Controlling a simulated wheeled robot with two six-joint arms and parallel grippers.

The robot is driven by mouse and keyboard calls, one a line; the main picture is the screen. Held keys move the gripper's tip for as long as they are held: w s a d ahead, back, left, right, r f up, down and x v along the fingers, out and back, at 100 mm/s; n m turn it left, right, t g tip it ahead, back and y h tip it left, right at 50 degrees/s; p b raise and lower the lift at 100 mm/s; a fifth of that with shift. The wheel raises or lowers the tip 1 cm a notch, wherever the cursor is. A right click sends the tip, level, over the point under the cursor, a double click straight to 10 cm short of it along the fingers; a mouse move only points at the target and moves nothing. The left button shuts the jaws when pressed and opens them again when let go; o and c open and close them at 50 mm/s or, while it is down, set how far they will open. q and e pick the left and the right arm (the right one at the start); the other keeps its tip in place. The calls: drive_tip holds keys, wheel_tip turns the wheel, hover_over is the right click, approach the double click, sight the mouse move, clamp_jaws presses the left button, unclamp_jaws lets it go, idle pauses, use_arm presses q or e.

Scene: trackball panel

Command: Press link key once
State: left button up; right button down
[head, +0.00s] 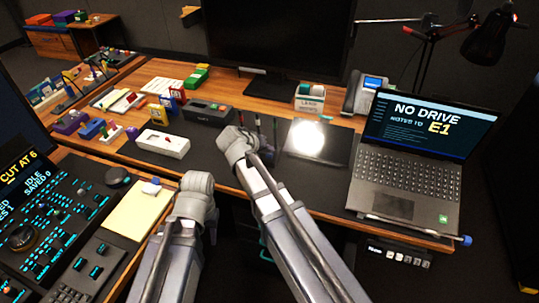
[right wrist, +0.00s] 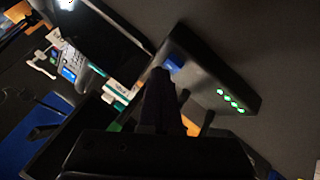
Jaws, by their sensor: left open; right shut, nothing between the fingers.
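The trackball panel (head: 45,225) is a dark console at the left of the head view, with rows of keys lit in cyan. Its dark trackball (head: 22,237) sits among them. The key labels are too small to read, so I cannot tell which one is the link key. My left gripper (head: 194,183) is open beyond the right edge of the panel, near the yellow notepad; its fingers are hardly visible. My right gripper (head: 236,145) is over the desk's dark mat, far from the panel. In the right wrist view its dark fingers (right wrist: 158,100) are shut and empty.
A yellow notepad (head: 138,212) lies beside the panel. A white box (head: 163,143), a black device (head: 208,112) and colored blocks stand behind. An open laptop (head: 415,150) is at right. A dark box with green lights (right wrist: 232,101) shows in the right wrist view.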

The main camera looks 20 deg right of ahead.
drive_tip(key=shift+f+b, duration=0.45)
idle(0.5)
drive_tip(key=shift+r, duration=0.15)
drive_tip(key=shift+r+p, duration=0.75)
drive_tip(key=shift+p, duration=0.1)
drive_tip(key=shift+r, duration=0.1)
wheel_tip(320, 180, up, 5)
drive_tip(key=p, duration=0.5)
drive_tip(key=shift+s, duration=0.1)
idle(0.5)
